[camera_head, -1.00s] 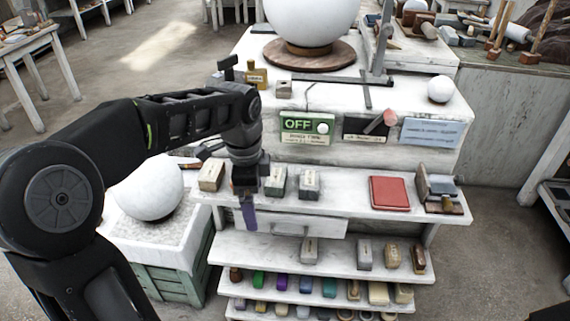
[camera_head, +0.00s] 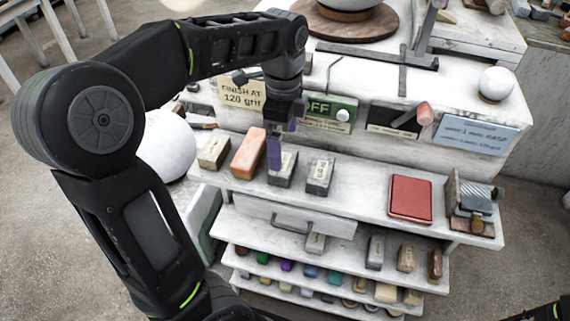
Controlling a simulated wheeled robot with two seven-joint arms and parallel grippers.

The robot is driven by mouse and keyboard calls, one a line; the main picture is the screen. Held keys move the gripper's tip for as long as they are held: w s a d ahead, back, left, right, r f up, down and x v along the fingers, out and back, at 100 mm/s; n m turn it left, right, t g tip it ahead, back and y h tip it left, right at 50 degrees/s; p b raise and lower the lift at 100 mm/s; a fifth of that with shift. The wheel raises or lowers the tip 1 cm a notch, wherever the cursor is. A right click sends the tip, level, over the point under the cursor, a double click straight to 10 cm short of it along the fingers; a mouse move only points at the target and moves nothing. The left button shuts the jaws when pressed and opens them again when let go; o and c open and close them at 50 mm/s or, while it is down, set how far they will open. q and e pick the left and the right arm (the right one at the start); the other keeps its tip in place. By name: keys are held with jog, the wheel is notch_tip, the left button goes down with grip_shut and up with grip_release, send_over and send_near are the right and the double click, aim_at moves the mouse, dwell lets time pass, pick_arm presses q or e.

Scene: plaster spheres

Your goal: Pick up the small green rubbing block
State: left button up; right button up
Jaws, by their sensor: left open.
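My left gripper (camera_head: 275,148) points down over the upper shelf, open, with a purple finger just in front of a small grey-green block (camera_head: 283,172). This block has a pale label and is partly hidden by the finger; I cannot tell whether they touch. A darker grey labelled block (camera_head: 319,177) stands to its right. A larger orange block (camera_head: 248,153) and a beige block (camera_head: 213,152) stand to its left. A small bright green piece (camera_head: 262,258) lies on a lower shelf among coloured pieces. My right gripper is out of view.
A red flat pad (camera_head: 410,198) and a metal clamp-like tool (camera_head: 470,200) sit at the shelf's right. Signs and a wall stand close behind the blocks. A white sphere (camera_head: 496,84) rests above. Shelf space between the grey block and red pad is clear.

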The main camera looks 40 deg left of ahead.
aim_at(284, 161)
pick_arm(q)
jog(key=shift+f, duration=1.05)
jog(key=shift+s+f+p, duration=0.1)
jog(key=shift+f+p, duration=0.4)
jog(key=shift+f, duration=2.15)
jog(key=c, duration=1.8)
jog(key=shift+o, duration=0.2)
jog(key=shift+r, duration=0.2)
